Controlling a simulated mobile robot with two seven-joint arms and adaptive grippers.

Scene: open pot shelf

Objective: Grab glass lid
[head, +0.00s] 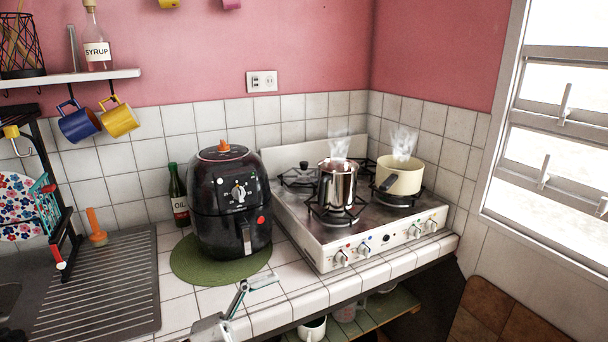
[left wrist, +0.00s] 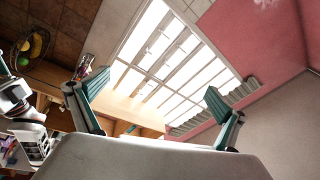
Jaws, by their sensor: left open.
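I cannot make out a glass lid in either view. My left gripper (head: 256,284) is low in the head view, in front of the black air fryer and close to the counter's front edge. In the left wrist view the gripper (left wrist: 157,92) has its two teal fingers spread wide, with nothing between them. A steel pot (head: 338,184) and a cream pan (head: 401,176) stand on the stove, both steaming, with no lid visible on either. My right gripper is not in view.
The air fryer (head: 230,205) stands on a green round mat (head: 187,266). The stove (head: 300,225) is to its right. Below the counter, an open shelf (head: 378,318) holds a white pot (head: 312,330) and other partly hidden vessels. White counter tiles (head: 180,312) are clear at front left.

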